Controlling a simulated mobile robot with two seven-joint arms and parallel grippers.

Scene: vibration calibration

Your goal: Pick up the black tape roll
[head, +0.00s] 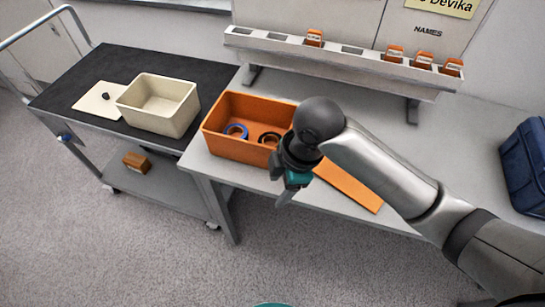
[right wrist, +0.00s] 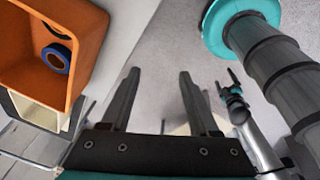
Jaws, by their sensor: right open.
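The black tape roll (head: 269,138) lies in the orange bin (head: 226,148), to the right of a blue tape roll (head: 236,131). My gripper partly covers that side of the bin. In the right wrist view the black roll (right wrist: 58,28) shows partly, beside the blue roll (right wrist: 59,58), in the bin at the upper left. My right gripper (head: 283,200) is in front of the bin's right end, outside it. Its fingers (right wrist: 160,72) are apart and empty, over the floor. My left gripper (right wrist: 228,83) shows small in the right wrist view; its jaws are unclear.
The bin stands on a grey table (head: 470,140), with an orange board (head: 347,186) to its right. A black-topped cart (head: 75,70) at left holds a cream bin (head: 157,110). A slotted rack (head: 345,62) stands behind; a blue case (head: 525,165) is far right.

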